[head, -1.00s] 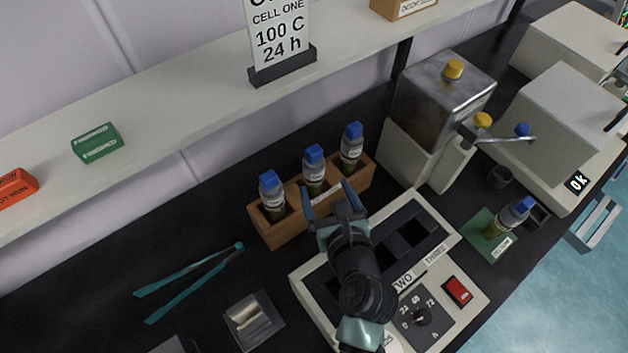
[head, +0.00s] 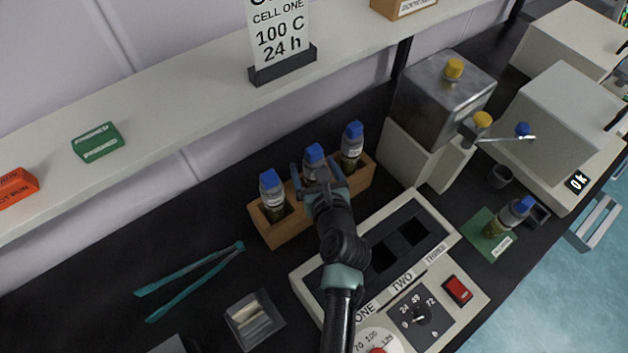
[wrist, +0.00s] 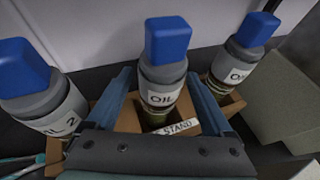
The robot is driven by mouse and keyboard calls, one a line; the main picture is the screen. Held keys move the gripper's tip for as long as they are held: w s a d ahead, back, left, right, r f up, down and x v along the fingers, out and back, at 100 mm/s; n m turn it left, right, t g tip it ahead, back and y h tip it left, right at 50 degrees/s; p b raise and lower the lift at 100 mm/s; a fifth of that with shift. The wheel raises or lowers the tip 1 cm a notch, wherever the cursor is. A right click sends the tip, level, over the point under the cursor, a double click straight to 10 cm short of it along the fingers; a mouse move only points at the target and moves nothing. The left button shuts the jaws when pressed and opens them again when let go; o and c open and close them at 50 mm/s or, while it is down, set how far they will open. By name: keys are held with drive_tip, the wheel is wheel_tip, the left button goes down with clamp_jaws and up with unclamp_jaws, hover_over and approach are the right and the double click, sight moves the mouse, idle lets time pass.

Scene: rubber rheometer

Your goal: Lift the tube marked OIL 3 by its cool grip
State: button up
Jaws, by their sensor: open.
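Three tubes with blue caps and grey collars stand in a wooden stand (head: 268,236). The left tube (head: 271,193) has a label ending in 2 in the wrist view (wrist: 52,112). The middle tube (head: 313,155) reads OIL in the wrist view (wrist: 163,82); its number is not legible. The right tube (head: 351,144) also has an OIL label with an unclear number (wrist: 236,65). I cannot tell which is OIL 3. My gripper (head: 316,184) is open at the middle tube. In the wrist view its fingers (wrist: 159,76) lie on either side of that tube, apparently not touching it.
A block heater (head: 447,229) with slots and a dial stands in front of the stand. Blue-green tongs (head: 195,277) lie left. A metal box with a yellow knob (head: 453,70) stands right. Another blue-capped tube (head: 510,217) is on a green mat (head: 484,231).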

drive_tip(key=shift+c, duration=0.2)
clamp_jaws()
drive_tip(key=shift+r, duration=0.1)
